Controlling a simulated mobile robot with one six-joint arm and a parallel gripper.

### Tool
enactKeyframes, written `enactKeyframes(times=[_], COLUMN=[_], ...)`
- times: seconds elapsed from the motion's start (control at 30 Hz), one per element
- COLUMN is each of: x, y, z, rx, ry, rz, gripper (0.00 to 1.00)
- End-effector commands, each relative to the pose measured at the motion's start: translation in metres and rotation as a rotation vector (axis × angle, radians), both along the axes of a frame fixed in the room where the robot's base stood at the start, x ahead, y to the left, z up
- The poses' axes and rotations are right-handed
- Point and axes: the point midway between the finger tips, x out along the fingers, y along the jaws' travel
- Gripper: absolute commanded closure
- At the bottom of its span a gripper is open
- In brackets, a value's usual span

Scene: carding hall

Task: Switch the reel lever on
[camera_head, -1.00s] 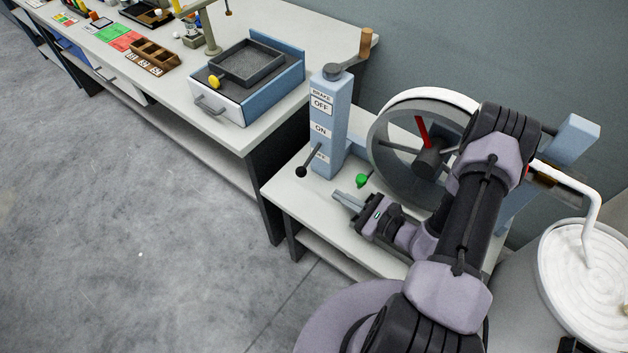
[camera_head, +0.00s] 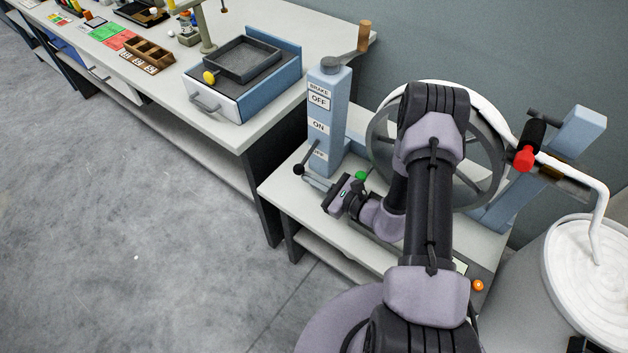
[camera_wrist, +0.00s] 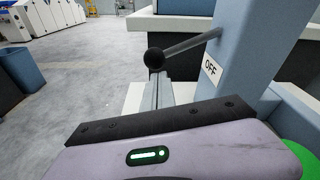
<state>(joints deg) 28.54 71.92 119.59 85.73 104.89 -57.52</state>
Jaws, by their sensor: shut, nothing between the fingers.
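The reel lever is a dark rod with a black ball knob (camera_head: 298,169), sticking out low from a light blue post (camera_head: 329,115). The post's labels read BRAKE OFF, ON and, lowest, OFF; the lever sits by the lowest one. In the wrist view the knob (camera_wrist: 154,59) is just beyond my fingertips, its rod (camera_wrist: 192,44) rising right to the post beside the OFF label (camera_wrist: 210,69). My gripper (camera_head: 308,177) is shut and empty, its fingertips close below the knob; I cannot tell whether they touch. The fingers also show in the wrist view (camera_wrist: 158,92).
A spoked wheel (camera_head: 485,160) stands behind my arm, right of the post. A crank with a wooden handle (camera_head: 363,36) tops the post. A green button (camera_head: 362,175) is near my gripper. A can of white coils (camera_head: 590,245) stands at right. Open floor lies left.

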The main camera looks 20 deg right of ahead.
Motion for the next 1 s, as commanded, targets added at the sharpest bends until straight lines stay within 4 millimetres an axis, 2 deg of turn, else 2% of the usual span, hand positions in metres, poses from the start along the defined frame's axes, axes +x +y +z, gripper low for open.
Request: enactKeyframes(times=[0.37, 1.0], x=[-0.003, -0.013], y=[0.004, 0.018], z=[0.009, 0.063], rx=[0.06, 0.497], ry=[0.044, 0.361], rz=[0.001, 0.001], gripper=[1.0, 1.0])
